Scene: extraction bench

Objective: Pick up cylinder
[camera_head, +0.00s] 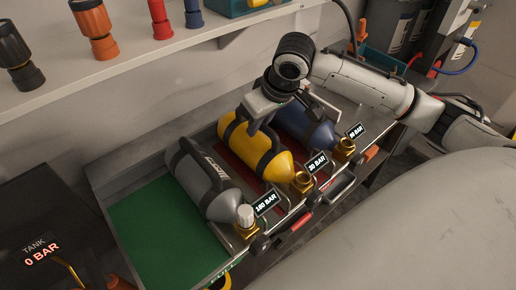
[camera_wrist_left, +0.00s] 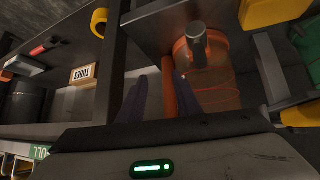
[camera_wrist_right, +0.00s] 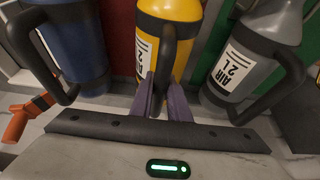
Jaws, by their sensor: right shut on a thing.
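Three cylinders lie side by side in an open drawer (camera_head: 100,190). The yellow cylinder (camera_head: 235,140) is in the middle, the grey cylinder (camera_head: 225,203) on the left and the blue cylinder (camera_head: 318,133) on the right. My right gripper (camera_head: 262,118) is over the yellow cylinder, shut on its black handle. In the right wrist view, the fingers (camera_wrist_right: 167,98) close around the handle of the yellow cylinder (camera_wrist_right: 182,10); lifting off the drawer cannot be told. My left gripper (camera_wrist_left: 158,98) is outside the head view. Its fingers are apart in its wrist view, with nothing visibly held.
Pressure labels float near the brass valves; the grey cylinder's reads 180 BAR. The drawer's left part is a bare green area (camera_head: 160,240). A shelf (camera_head: 150,60) with coloured nozzles runs above. A tank label reading 0 BAR (camera_head: 42,253) is at lower left.

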